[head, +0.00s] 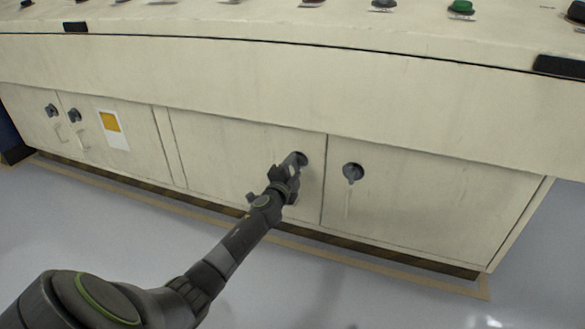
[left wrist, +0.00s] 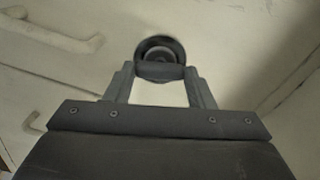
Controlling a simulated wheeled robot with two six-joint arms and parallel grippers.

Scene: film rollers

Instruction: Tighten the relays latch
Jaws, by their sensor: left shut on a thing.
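My left gripper (head: 289,168) reaches a dark round latch (head: 301,158) on a cream cabinet door, just left of the seam between two doors. In the left wrist view the gripper (left wrist: 160,74) is shut on the latch's handle, with the round latch (left wrist: 160,48) base right behind it. A second dark latch (head: 353,171) sits on the door to the right, its handle pointing down. Two more latches (head: 51,110) (head: 75,115) are on the doors at the far left. Which latch bears the relays label cannot be read. My right gripper is not in view.
The cream console's top (head: 330,22) overhangs the doors and carries several buttons, one of them green (head: 461,7). A white and yellow label (head: 113,130) is on a left door. The grey floor (head: 400,300) in front is clear.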

